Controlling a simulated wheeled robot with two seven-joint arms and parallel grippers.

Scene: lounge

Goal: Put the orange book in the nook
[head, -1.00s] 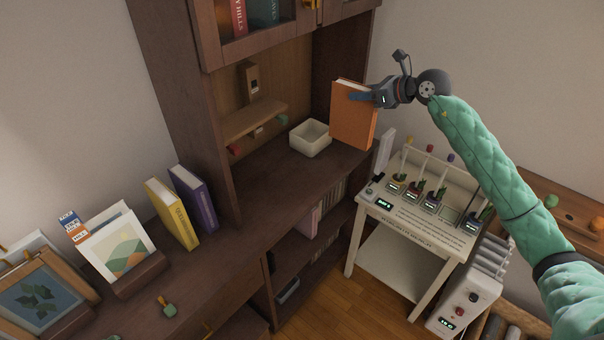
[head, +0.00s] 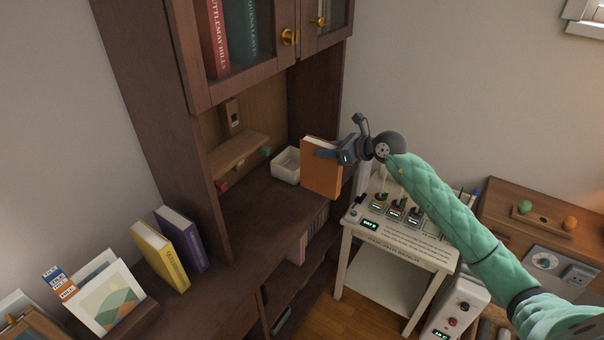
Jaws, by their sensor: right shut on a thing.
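The orange book (head: 320,170) is upright, held at its upper right part by my right gripper (head: 328,153). The gripper is shut on it, and my green-sleeved arm reaches in from the right. The book is in front of the right side of the nook (head: 245,200), the open space in the dark wooden cabinet below the glass doors. The book hides part of the nook's right side. Whether its lower edge touches the nook's surface I cannot tell. My left gripper is not in view.
A white square bowl (head: 286,166) stands in the nook just left of the book. A small shelf (head: 238,155) hangs on the nook's left. Yellow (head: 160,257) and purple (head: 182,238) books stand left. A white plant stand (head: 390,250) is below my arm.

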